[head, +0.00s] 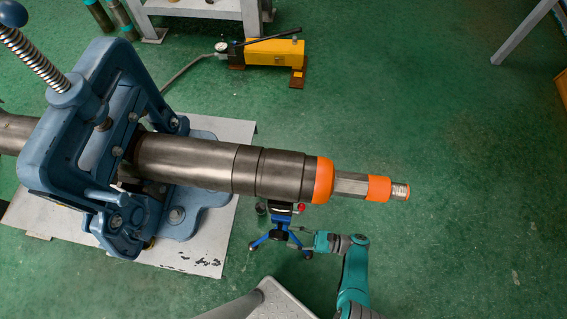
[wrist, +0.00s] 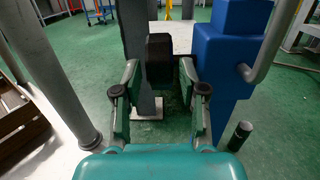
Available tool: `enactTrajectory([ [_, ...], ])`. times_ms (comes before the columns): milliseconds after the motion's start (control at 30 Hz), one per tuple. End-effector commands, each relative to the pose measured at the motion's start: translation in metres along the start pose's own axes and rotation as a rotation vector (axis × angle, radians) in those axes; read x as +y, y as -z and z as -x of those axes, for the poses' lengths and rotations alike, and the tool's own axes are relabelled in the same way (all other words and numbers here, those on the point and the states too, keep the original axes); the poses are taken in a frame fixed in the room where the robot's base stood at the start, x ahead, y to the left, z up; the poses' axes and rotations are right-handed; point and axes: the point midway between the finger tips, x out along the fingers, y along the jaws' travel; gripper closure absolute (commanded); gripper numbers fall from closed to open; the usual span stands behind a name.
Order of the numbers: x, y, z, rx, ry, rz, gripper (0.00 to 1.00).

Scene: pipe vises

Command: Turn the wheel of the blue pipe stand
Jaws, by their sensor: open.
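The blue pipe stand (head: 278,236) is small in the head view, under the orange-ended pipe, with its legs spread on the floor. My gripper (head: 298,237) is at its right side there. In the wrist view my gripper (wrist: 160,80) is open, with its two teal fingers apart. A dark block (wrist: 159,58) shows between and just beyond the fingertips; I cannot tell whether they touch it. A blue body (wrist: 228,60), seemingly part of the stand, rises to the right of the fingers. A curved grey bar (wrist: 275,45) meets its right side. I cannot make out the wheel clearly.
A big blue pipe vise (head: 60,140) on a pale plate (head: 210,240) holds the steel pipe (head: 195,162), which runs above my gripper. A yellow hand pump (head: 272,52) lies behind. A wooden crate (wrist: 25,125) is at left in the wrist view.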

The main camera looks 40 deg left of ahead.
Motion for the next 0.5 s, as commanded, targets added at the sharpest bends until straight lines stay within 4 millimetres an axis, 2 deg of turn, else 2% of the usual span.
enactTrajectory([
  [200,-0.001,0.0,0.018,0.0,0.001,-0.002,0.58],
  [500,0.0,0.0,0.021,0.0,-0.001,0.0,0.58],
])
